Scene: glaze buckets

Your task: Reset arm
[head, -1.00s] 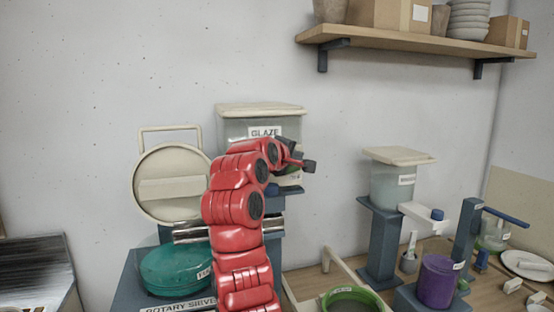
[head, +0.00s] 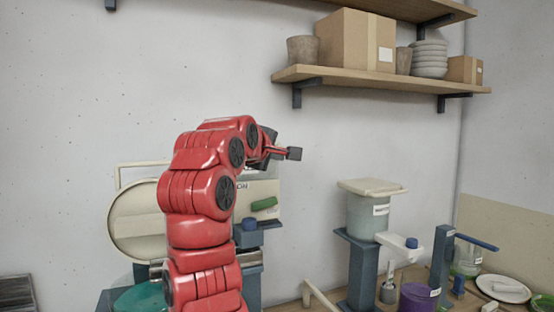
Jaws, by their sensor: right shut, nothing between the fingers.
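My right gripper (head: 292,153) is at the end of my red arm, raised in the middle of the head view. Its fingers are closed together and hold nothing. It is in front of the wall, above a pale container with a green part (head: 264,204). My arm hides most of that container and its label. My left gripper is not in view.
A lidded tank (head: 366,214) stands on a blue stand to the right. A purple bucket (head: 418,297) and a white plate (head: 503,288) are on the bench. A shelf (head: 380,80) with a cardboard box (head: 355,50) is above right. The wall between is clear.

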